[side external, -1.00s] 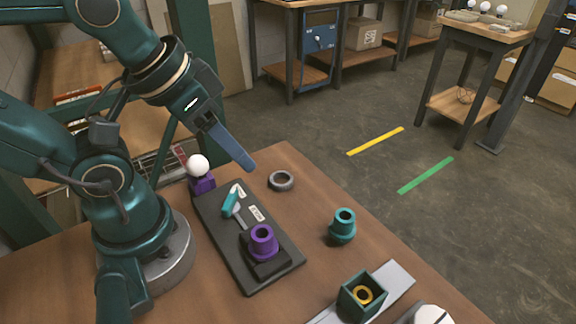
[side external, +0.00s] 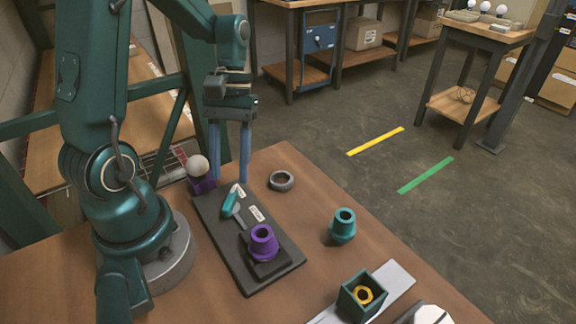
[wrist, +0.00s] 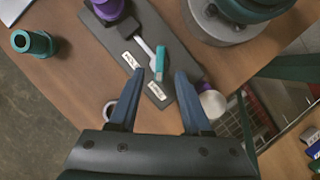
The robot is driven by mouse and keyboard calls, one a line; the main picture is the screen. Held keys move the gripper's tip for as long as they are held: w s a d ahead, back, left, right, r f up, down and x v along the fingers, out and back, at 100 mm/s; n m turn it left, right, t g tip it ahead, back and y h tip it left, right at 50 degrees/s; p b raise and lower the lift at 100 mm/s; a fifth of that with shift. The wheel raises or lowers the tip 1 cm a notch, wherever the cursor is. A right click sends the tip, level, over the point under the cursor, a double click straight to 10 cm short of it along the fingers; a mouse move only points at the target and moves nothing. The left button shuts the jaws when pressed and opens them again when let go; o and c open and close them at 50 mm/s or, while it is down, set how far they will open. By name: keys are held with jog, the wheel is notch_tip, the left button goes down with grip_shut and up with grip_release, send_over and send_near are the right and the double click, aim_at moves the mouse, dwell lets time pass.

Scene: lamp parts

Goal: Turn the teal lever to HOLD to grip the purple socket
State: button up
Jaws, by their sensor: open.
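The teal lever (side external: 230,200) sits on a dark board (side external: 278,270), near the board's far end; it also shows in the wrist view (wrist: 160,62). White labels lie beside it, with text too small to read surely. The purple socket (side external: 263,242) stands upright in a dark holder on the near half of the board and is partly cut off at the top of the wrist view (wrist: 108,8). My gripper (side external: 229,181) points down above the board's far end, with its two blue fingers apart and nothing between them. In the wrist view the lever lies beyond the fingertips, untouched.
A white bulb (side external: 197,166) on a purple block stands just left of the fingers. A grey ring (side external: 281,180) and a teal socket-like part (side external: 343,226) are right of the board. A dark green box (side external: 361,295) holds a yellow ring. Bare tabletop lies between them.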

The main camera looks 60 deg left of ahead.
aim_at(229, 198)
jog(key=shift+x, duration=2.45)
grip_shut()
